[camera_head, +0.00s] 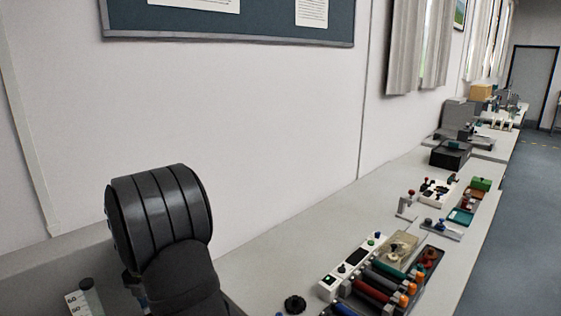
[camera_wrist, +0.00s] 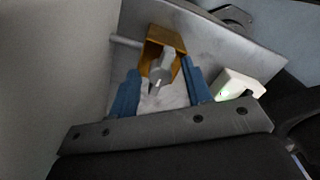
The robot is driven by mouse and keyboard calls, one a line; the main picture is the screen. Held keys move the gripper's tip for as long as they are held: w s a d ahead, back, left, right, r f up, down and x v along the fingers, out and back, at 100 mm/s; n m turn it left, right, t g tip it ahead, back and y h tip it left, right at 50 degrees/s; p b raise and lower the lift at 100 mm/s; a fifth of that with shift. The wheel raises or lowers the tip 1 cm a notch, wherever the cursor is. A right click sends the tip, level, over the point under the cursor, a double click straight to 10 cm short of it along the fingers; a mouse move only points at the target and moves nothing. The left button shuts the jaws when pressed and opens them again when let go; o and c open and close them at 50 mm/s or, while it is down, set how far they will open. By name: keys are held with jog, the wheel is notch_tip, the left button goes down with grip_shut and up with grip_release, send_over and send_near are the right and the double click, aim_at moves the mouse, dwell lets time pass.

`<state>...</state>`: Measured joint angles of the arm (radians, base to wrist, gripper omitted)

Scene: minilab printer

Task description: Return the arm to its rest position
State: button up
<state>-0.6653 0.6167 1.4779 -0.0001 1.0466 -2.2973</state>
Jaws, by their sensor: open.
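My gripper (camera_wrist: 160,68) shows in the wrist view with its two blue fingers spread apart. It is open. Between and beyond the fingers stands an orange-brown bracket-like part (camera_wrist: 166,38) with a light grey piece below it. I cannot tell whether the fingers touch either one. In the head view my dark ribbed arm (camera_head: 160,220) rises at the lower left, in front of the wall. My gripper is hidden there.
A long grey bench (camera_head: 262,262) runs along the wall. A rack of coloured rollers (camera_head: 375,285) stands at the front, with a dark box (camera_head: 450,156) farther back. A small white part with a green light (camera_wrist: 238,88) sits right of the fingers. The floor (camera_head: 510,230) at right is clear.

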jog(key=m, duration=0.7)
jog(key=shift+m, duration=0.4)
jog(key=m, duration=0.7)
